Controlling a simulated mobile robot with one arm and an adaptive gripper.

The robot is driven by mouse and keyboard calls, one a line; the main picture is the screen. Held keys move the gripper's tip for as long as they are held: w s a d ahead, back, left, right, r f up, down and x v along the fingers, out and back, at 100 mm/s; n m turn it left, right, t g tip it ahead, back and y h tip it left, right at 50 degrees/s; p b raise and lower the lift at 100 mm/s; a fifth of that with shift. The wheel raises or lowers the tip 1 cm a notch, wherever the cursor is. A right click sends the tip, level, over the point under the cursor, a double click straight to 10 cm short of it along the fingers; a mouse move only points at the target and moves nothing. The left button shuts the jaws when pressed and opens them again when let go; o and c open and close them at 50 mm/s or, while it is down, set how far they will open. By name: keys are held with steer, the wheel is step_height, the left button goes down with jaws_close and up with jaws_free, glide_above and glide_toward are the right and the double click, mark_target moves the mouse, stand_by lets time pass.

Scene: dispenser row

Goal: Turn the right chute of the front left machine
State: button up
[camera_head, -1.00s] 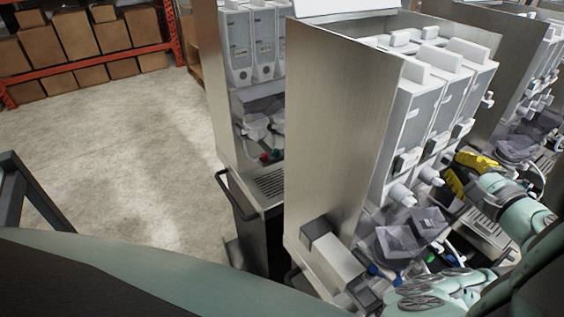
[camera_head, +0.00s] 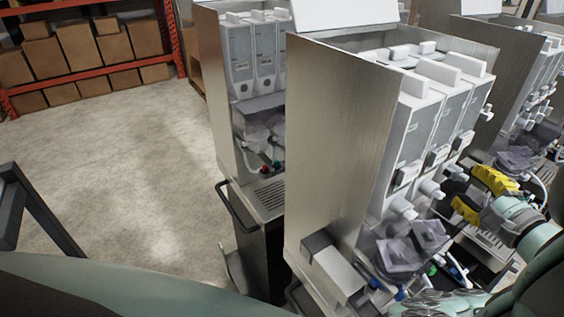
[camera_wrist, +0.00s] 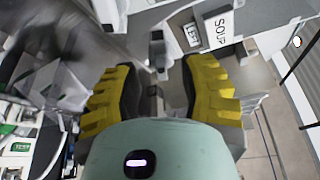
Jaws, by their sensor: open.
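The front left machine (camera_head: 340,150) has a tall steel side panel and a row of white canisters with white chutes under them. Its left chute (camera_head: 402,207) and middle chute (camera_head: 431,189) show clearly. The right chute (camera_head: 457,172) is just left of my gripper (camera_head: 466,187), at its yellow fingertips. My gripper is open. In the wrist view, my gripper (camera_wrist: 158,75) has a small grey-white chute-like part (camera_wrist: 157,50) ahead, between the fingertip lines. I see no contact, and I cannot tell how far the chute is turned.
Another machine (camera_head: 255,130) stands behind to the left, and more stand at right. Labels (camera_wrist: 218,30) show in the wrist view. The floor (camera_head: 110,170) at left is clear.

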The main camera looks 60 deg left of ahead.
steer(key=v, duration=0.9)
